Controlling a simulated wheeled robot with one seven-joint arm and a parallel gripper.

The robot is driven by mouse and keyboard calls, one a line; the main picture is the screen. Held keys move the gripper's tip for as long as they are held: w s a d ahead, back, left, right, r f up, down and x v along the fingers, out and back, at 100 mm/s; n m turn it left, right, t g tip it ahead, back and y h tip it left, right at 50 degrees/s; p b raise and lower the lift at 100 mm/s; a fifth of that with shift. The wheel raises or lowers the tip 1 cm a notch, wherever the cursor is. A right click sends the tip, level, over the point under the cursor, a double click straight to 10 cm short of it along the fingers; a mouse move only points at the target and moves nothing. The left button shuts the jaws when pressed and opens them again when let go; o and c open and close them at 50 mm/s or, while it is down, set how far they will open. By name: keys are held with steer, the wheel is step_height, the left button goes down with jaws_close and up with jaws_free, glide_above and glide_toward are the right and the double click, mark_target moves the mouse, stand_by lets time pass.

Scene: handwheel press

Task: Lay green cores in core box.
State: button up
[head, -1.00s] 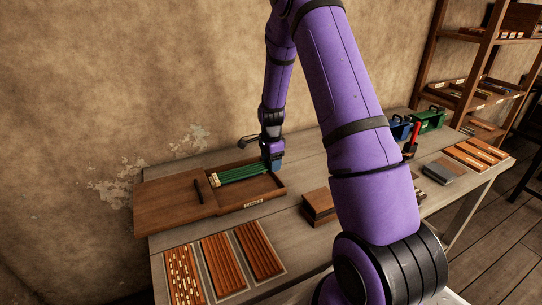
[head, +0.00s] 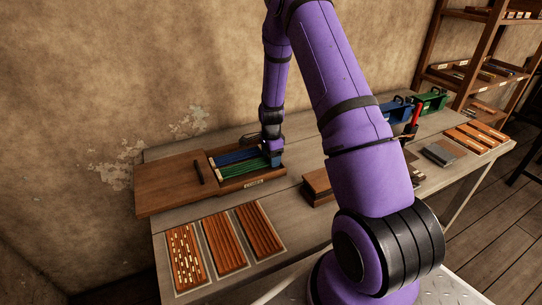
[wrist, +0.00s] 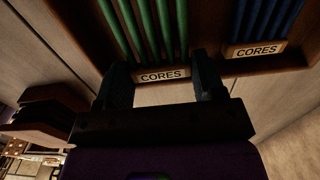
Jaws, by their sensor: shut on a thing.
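The wooden core box (head: 262,181) is open on the left half of the bench. The green cores (head: 242,169) lie side by side in its front part, with blue cores (head: 238,156) behind them. My gripper (head: 274,160) points down at the right end of the green cores. I cannot tell whether the green cores touch the box floor.
A wooden panel with a dark handle (head: 165,186) lies left of the box. Trays of brown rods (head: 225,246) lie along the front edge. A brown block (head: 317,184) stands right of the box. Blue (head: 396,110) and green (head: 430,101) carriers stand at the back right.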

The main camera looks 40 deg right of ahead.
steer(key=shift+f, duration=0.7)
stand_by(1.0)
steer(key=o, duration=1.2)
steer(key=shift+r, duration=3.55)
